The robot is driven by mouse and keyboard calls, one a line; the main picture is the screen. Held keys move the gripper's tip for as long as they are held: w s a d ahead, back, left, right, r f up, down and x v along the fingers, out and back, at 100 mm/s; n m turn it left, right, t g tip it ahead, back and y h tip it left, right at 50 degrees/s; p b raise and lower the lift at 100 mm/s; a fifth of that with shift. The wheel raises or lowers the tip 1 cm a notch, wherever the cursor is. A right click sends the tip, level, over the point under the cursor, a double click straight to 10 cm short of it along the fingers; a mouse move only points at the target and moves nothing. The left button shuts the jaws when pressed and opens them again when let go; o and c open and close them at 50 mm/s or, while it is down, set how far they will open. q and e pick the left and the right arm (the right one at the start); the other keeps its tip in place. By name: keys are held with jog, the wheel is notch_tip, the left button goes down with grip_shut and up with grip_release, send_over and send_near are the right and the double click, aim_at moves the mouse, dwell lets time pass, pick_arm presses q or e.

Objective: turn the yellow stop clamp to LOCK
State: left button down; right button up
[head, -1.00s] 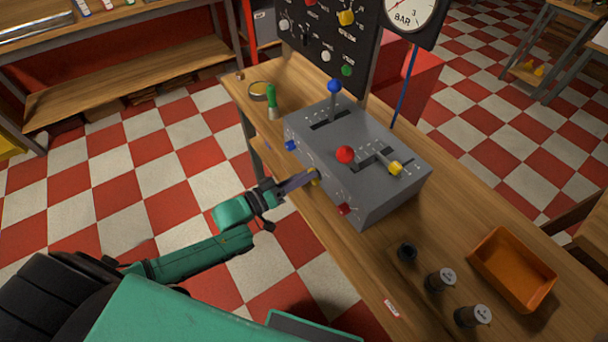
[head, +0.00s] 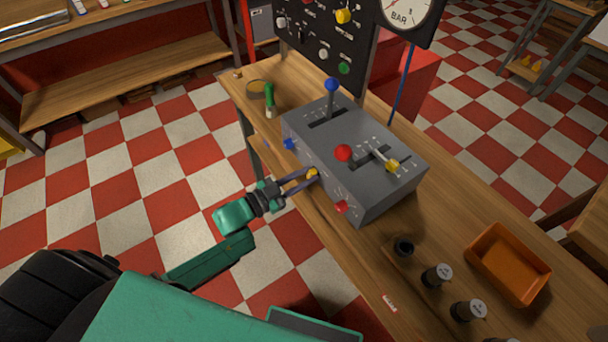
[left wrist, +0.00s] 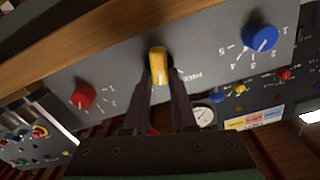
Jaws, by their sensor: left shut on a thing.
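A grey control box (head: 366,202) stands on the wooden bench. A yellow knob (head: 312,173) sits on its near side face, between a blue knob (head: 290,144) and a red knob (head: 341,207). My left gripper (head: 310,175) is shut on this yellow knob, one finger on each side. The left wrist view shows the yellow knob (left wrist: 159,66) upright between the fingertips, with a white mark near its end. The lettering beside it is partly hidden and not legible. A separate yellow piece (head: 392,166) is on the box top. My right gripper is not in view.
A blue-topped lever (head: 332,86) and a red ball knob (head: 344,153) rise from the box top. Several dark cylinders and an orange tray (head: 509,264) lie right of the box. A green-handled tool (head: 269,98) stands behind left. A gauge panel (head: 324,40) stands behind.

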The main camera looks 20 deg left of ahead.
pick_arm(q)
jog(key=m, duration=0.3)
jog(key=m+b, duration=0.1)
jog(key=m, duration=0.1)
jog(key=shift+s+d+f+m, duration=0.2)
jog(key=shift+m, duration=0.2)
dwell(0.4)
jog(key=c, duration=0.7)
grip_release()
jog(key=b+v, duration=0.1)
jog(key=v, duration=1.3)
jog(key=shift+s+a, duration=0.2)
jog(key=shift+s, duration=0.1)
